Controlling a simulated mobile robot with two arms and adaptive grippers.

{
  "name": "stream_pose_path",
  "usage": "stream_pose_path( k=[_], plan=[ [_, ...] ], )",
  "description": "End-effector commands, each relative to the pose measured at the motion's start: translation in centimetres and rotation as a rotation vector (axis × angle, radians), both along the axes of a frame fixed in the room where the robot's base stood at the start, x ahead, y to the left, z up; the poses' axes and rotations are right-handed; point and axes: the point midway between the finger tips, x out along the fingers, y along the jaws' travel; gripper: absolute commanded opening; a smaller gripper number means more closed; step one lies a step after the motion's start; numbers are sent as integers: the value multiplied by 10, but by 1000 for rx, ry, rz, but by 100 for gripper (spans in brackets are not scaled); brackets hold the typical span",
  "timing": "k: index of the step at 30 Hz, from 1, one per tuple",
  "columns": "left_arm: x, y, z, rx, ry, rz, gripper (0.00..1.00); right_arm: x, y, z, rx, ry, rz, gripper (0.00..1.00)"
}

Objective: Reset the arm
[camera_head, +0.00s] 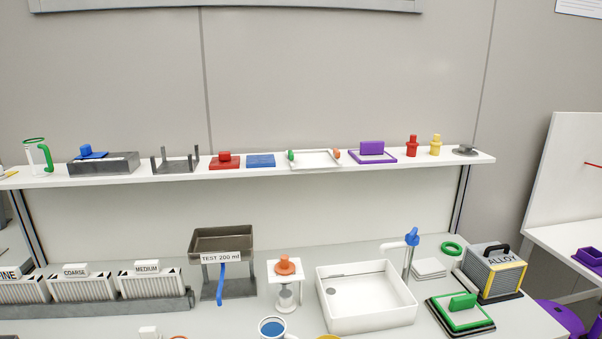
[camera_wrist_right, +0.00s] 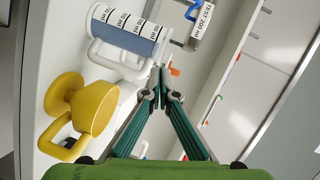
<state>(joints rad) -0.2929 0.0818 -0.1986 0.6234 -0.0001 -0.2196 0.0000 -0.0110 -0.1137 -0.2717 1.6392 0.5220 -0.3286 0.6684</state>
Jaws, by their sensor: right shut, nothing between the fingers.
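My right gripper (camera_wrist_right: 162,75) shows in the right wrist view with its two fingers drawn together at the tips. It is shut and holds nothing. Its tips are beside the handle of a clear measuring cup (camera_wrist_right: 128,35) with marks and blue liquid in it; I cannot tell whether they touch. Neither of my grippers shows in the head view, and my left gripper is in no view.
A yellow funnel-shaped cup (camera_wrist_right: 96,108) stands left of the fingers. A grey tank labelled TEST 200 ml (camera_head: 222,243) stands on the counter, with a white sink (camera_head: 365,322) to its right. A loaded shelf (camera_head: 260,172) runs above.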

Motion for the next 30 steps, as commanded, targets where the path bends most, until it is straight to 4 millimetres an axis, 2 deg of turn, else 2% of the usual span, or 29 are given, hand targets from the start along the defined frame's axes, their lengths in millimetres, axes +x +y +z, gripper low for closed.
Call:
stream_pose_path(
  k=[5,8,12,15,21,30],
  plan=[
    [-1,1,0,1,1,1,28,-40,-18,-27,-210,51,83,0],
    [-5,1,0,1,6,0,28,-73,-36,-46,-373,97,152,0],
    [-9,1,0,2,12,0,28,-140,-79,-75,-668,199,284,0],
    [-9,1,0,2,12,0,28,-183,-110,-86,-838,271,370,0],
    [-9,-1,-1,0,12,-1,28,-247,-157,-92,-1051,389,494,0],
    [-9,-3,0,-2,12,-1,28,-319,-209,-82,-1248,536,633,0]
  ],
)
